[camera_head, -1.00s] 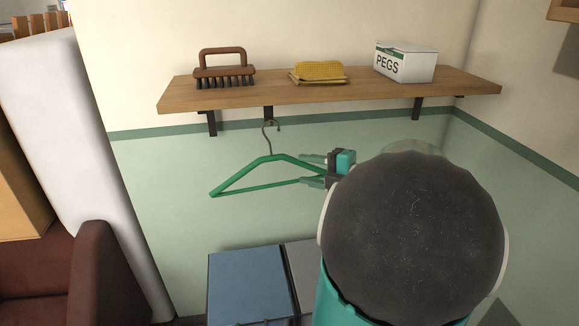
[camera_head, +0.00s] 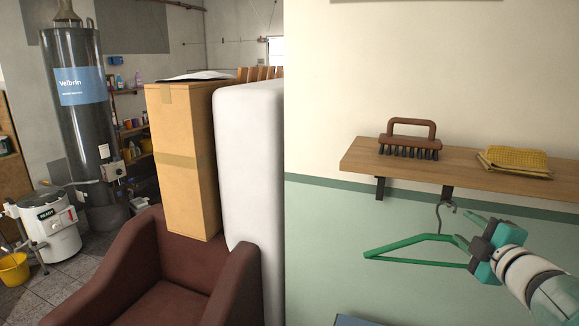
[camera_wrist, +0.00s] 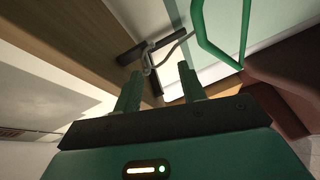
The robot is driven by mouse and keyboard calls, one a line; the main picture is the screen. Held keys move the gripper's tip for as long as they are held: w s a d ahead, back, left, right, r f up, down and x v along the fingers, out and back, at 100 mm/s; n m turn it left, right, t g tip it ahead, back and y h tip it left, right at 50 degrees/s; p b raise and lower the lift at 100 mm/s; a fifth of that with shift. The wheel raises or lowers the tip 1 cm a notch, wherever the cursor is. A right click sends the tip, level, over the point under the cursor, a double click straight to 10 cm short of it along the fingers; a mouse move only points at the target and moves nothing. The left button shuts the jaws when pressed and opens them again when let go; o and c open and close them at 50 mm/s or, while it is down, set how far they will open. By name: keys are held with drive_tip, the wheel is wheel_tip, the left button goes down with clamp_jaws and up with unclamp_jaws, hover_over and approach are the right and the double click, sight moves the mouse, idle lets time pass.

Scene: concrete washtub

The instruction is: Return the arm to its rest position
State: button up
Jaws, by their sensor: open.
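A green clothes hanger (camera_head: 412,248) hangs by its grey hook (camera_head: 446,214) below the shelf, at a dark bracket. It also shows in the wrist view, its green frame (camera_wrist: 203,38) at the top right and its hook (camera_wrist: 168,48) near the bracket. My gripper (camera_head: 464,230) is at the right of the head view, in front of the hanger's right part, which it partly hides. In the wrist view its two teal fingers (camera_wrist: 160,76) stand apart with nothing seen between them. The hook is just beyond the fingertips; I cannot tell the exact gap.
The wooden shelf (camera_head: 356,157) above holds a brown brush (camera_head: 410,140) and a folded yellow cloth (camera_head: 514,162). To the left are a maroon armchair (camera_head: 185,300), a tall cardboard box (camera_head: 186,165) and a white upright slab (camera_head: 250,190). A water heater (camera_head: 80,130) stands farther back.

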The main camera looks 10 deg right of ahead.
drive_tip(key=w+a+f+m+g+h, duration=0.1)
drive_tip(key=a+m+g+h, duration=0.3)
drive_tip(key=a+m, duration=0.65)
drive_tip(key=s+a+f+m+g+y, duration=0.1)
drive_tip(key=s+a+f+g+y, duration=0.2)
drive_tip(key=a, duration=0.8)
drive_tip(key=s+a+f+m+g+y, duration=0.1)
drive_tip(key=s+a+f+g+y, duration=0.2)
drive_tip(key=s+a+f, duration=0.4)
drive_tip(key=s+a+g, duration=0.1)
drive_tip(key=s+a, duration=0.1)
drive_tip(key=a, duration=0.2)
drive_tip(key=shift+s+f+m+y, duration=0.25)
drive_tip(key=shift+s+m+y, duration=0.05)
drive_tip(key=shift+s+m, duration=0.05)
drive_tip(key=shift+d, duration=0.1)
idle(4.3)
